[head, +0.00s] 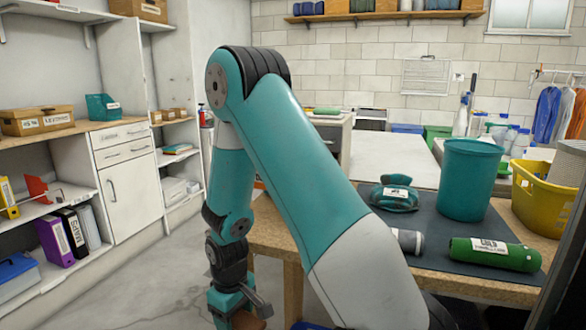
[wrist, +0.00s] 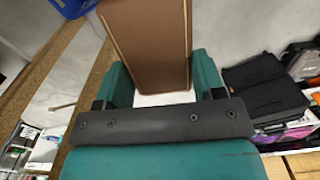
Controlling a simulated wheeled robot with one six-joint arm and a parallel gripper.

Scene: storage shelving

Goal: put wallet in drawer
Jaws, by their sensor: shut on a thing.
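A brown wallet (wrist: 150,40) is between the two teal fingers of my gripper (wrist: 161,78) in the wrist view. The gripper is shut on it, and the wallet sticks out past the fingertips. In the head view my gripper (head: 238,303) hangs low at the bottom, left of the table, with a small brown part of the wallet (head: 248,322) showing under it. White drawers (head: 122,134) with dark handles are in the cabinet at the left, above a cupboard door. They look shut. My arm hides part of the middle of the room.
The wooden table (head: 470,288) at the right holds a dark mat, a teal bin (head: 468,180), a green roll (head: 495,254), a teal bundle (head: 395,195) and a yellow basket (head: 545,195). Shelves with binders (head: 62,238) stand left. Floor (head: 165,270) between is clear.

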